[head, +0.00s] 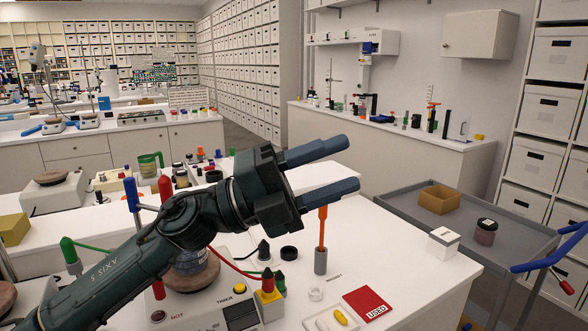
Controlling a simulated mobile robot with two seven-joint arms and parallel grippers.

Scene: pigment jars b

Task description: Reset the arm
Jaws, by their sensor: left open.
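My left gripper (340,164) shows in the head view at the end of my dark green left arm (140,250). The arm comes in from the lower left and is raised above the white bench. The gripper's two blue-grey fingers are apart and point to the right, with nothing between them. It is above and in front of the bench, apart from the things on it. The arm hides part of the bench and of a hot plate device (195,310) with a jar on it. My right gripper is not in view.
An orange-handled tool (322,232) stands upright in a grey holder below the gripper. A red card (367,304), a white box (444,242) and small dishes lie on the bench. A grey cart (400,205) at right bears a brown tray (439,199) and a dark jar (485,232).

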